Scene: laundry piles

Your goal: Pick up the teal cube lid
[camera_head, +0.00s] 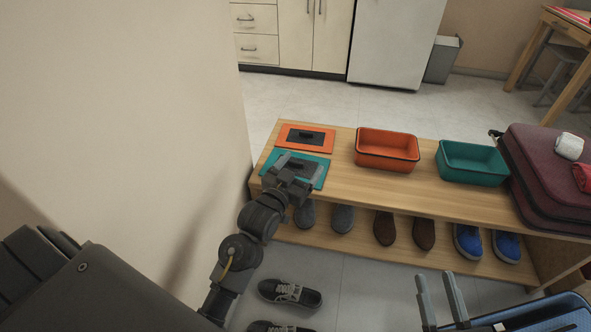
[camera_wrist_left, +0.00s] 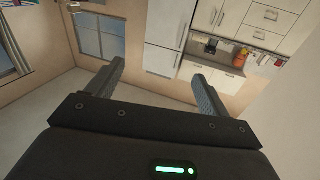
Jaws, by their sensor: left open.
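The teal cube lid (camera_head: 323,166), a flat teal square with a dark centre, lies at the near left end of the wooden bench (camera_head: 340,185). My left gripper (camera_head: 302,166) is over it in the head view and hides much of its middle and near side. I cannot tell whether they touch. In the left wrist view my left gripper (camera_wrist_left: 158,82) is open, with nothing between its fingers; the lid is not seen there. My right gripper (camera_head: 438,284) shows as two parted grey fingers at the bottom edge, empty.
An orange lid (camera_head: 322,140) lies just behind the teal one. An orange bin (camera_head: 388,150) and a teal bin (camera_head: 472,163) stand to the right, then a maroon suitcase (camera_head: 550,175). A wall (camera_head: 150,110) rises close on the left. Shoes stand under the bench.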

